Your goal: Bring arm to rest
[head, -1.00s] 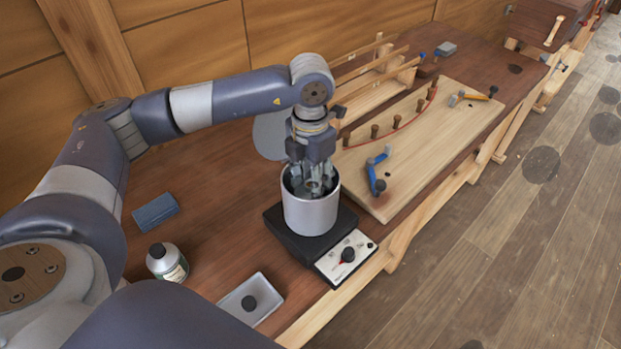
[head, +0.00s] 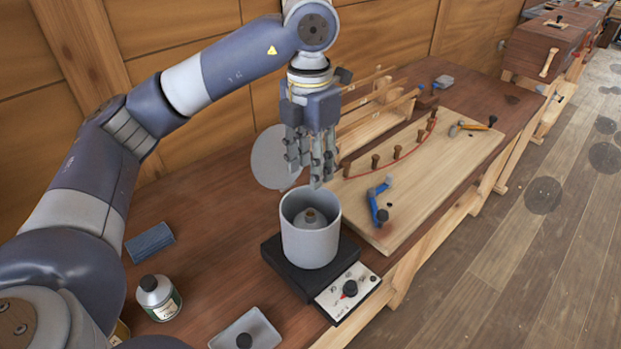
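My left arm comes in from the left, and its gripper (head: 316,180) hangs fingers down just above a grey pot (head: 310,243). The fingertips are clear of the pot's rim. I see nothing held between the fingers, but from this angle I cannot tell how far apart they are. The pot stands upright on a black hot plate (head: 290,272) with a red-marked knob on a white front panel. A small round-topped piece with a brass-coloured tip shows inside the pot. My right gripper is not in view.
A board (head: 450,165) with pegs, a bent red strip and a blue clamp (head: 378,200) lies to the right. A bottle (head: 158,298), a blue block (head: 150,242) and a grey tray (head: 246,332) are at the left front. A wooden rack stands behind.

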